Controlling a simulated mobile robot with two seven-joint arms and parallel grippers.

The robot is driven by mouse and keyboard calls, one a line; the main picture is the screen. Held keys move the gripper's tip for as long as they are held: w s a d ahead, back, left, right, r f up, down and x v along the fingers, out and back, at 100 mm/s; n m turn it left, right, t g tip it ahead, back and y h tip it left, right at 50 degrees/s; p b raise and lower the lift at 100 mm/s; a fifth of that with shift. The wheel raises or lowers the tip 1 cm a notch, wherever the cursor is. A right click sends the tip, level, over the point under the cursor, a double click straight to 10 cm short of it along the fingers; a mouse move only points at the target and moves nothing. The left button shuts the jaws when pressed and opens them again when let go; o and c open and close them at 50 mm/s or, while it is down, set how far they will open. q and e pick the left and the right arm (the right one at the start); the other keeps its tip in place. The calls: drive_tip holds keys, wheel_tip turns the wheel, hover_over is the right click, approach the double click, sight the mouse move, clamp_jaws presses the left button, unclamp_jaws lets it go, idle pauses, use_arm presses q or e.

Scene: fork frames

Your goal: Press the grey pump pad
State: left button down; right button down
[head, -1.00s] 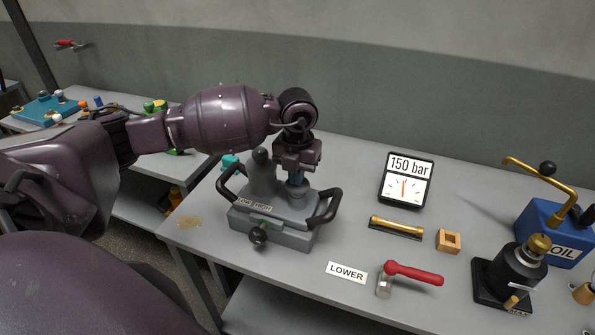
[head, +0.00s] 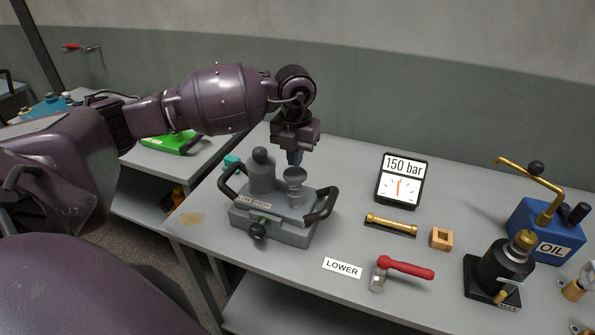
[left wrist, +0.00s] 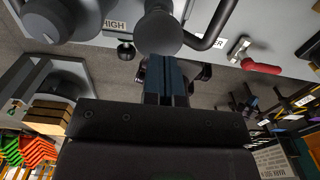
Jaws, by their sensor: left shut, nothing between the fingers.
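The grey pump (head: 270,229) stands on the table with black handles on both sides, a black knob in front and a LOW/HIGH label. Its round grey pump pad (head: 296,174) tops a short post, right of a taller grey cylinder (head: 261,170). My left gripper (head: 295,158) points down just above and behind the pad, shut and empty, seemingly apart from it. In the left wrist view the shut blue-grey fingers (left wrist: 166,82) reach towards the round pad (left wrist: 159,32). My right gripper is not in view.
A gauge (head: 400,181) reading 150 bar stands behind a brass cylinder (head: 391,223) and a wooden block (head: 440,238). A red-handled lever (head: 403,268) sits beside the LOWER label (head: 342,267). A black jack (head: 499,270) and a blue OIL box (head: 546,229) stand at right.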

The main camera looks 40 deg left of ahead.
sight(295, 172)
use_arm(q)
wheel_tip(295, 172, up, 8)
drive_tip(key=shift+w+a+b, duration=0.15)
drive_tip(key=shift+a+b, duration=0.1)
drive_tip(key=shift+b, duration=0.05)
idle(0.5)
idle(1.0)
